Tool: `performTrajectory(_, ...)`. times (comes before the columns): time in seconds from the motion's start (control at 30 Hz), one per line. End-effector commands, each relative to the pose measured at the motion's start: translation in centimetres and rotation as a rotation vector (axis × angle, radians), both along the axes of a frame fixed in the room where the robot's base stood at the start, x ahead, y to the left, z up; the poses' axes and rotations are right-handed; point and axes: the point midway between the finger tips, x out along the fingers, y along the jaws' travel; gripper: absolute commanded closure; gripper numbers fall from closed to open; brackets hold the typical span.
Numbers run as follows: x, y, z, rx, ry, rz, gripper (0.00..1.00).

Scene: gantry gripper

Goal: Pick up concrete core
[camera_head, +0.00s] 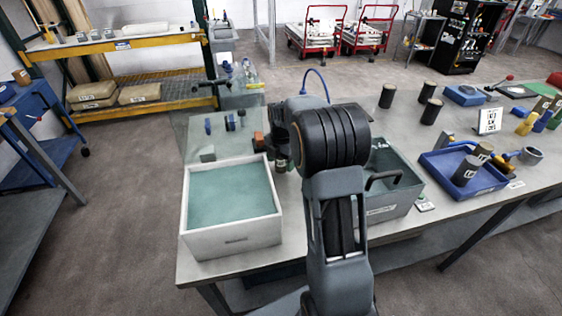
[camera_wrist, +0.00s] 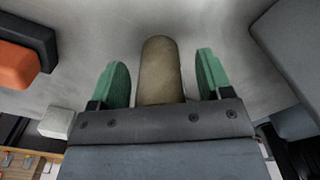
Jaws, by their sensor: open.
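A tan-brown cylinder, seemingly a concrete core (camera_wrist: 160,72), stands between the two green finger pads of my gripper (camera_wrist: 162,75) in the wrist view. My gripper is open, with a visible gap on both sides of the core. In the head view my arm hides most of this spot. A small dark cylinder (camera_head: 281,163) shows beside the arm, behind the gap between the two bins. More dark cylindrical cores stand on the table at the right, including one (camera_head: 387,96) and another (camera_head: 432,111).
A white-walled bin (camera_head: 232,238) filled with teal stands left of my arm. A grey bin (camera_head: 388,208) stands right of it. A blue tray (camera_head: 490,187) holds cores and tools. An orange block (camera_wrist: 18,66) lies at the wrist view's left.

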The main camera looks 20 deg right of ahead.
Motion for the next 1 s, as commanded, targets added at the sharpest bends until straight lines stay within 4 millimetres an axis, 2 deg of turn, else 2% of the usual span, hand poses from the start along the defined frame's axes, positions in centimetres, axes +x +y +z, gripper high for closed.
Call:
performTrajectory(0.2,0.01,0.0,0.0,0.0,0.0,0.0,0.3)
performTrajectory(0.8,0.01,0.0,0.04,0.0,-0.001,0.0,0.87)
performTrajectory(1.0,0.04,-0.01,0.1,0.0,-0.001,0.0,0.88)
